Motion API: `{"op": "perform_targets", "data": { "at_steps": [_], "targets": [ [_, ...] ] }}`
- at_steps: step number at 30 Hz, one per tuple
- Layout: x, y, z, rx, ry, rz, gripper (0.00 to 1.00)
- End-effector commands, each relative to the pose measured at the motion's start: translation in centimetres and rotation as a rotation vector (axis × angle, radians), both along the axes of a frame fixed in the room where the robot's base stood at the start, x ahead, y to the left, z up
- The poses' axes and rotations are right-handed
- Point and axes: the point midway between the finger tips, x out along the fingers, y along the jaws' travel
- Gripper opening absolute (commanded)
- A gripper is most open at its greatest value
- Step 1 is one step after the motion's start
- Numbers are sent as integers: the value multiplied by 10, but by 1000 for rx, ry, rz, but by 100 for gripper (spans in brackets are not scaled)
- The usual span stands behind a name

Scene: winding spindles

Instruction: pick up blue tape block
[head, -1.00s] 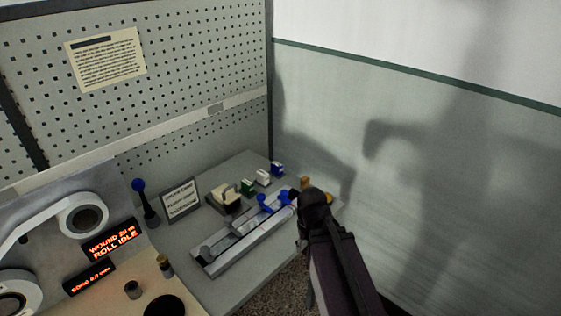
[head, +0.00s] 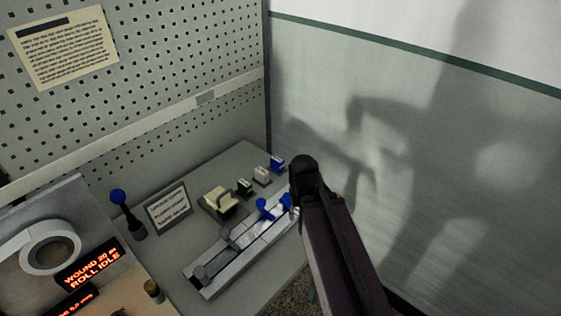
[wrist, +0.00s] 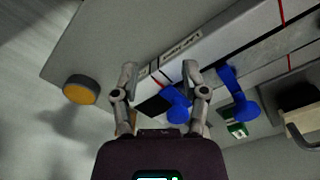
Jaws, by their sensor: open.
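The blue tape block (head: 277,163) stands at the back right of the grey bench, at the end of a row of small blocks, in the head view. I cannot make it out for sure in the wrist view. My gripper (wrist: 161,76) is open, its two fingers spread above the end of a long metal rail fixture (wrist: 240,35). Nothing is held between them. A blue lever (wrist: 178,104) of the fixture shows between and below the fingers. In the head view my arm's dark end is right of the blue block, and the fingers are hidden.
A white block (head: 262,174) and a green block (head: 244,187) stand beside the blue one. A cream device (head: 220,203) and a sign (head: 168,207) are farther left. A yellow round knob (wrist: 81,90) sits near the bench edge. The wall (head: 420,150) is close on the right.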

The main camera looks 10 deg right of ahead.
Motion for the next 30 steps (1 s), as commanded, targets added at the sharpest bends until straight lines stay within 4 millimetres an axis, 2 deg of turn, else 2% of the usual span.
{"op": "perform_targets", "data": {
  "at_steps": [8, 12, 17, 20, 23, 30],
  "targets": [
    [0, 0, 0, 0, 0, 0, 57],
    [3, 0, 1, 0, 0, -7, 99],
    [24, 0, 8, 0, 0, -56, 100],
    [50, 0, 17, 0, 0, -124, 100],
    [84, 0, 27, 0, 0, -225, 100],
    [184, -1, 57, 0, -1, -536, 100]
  ]
}}
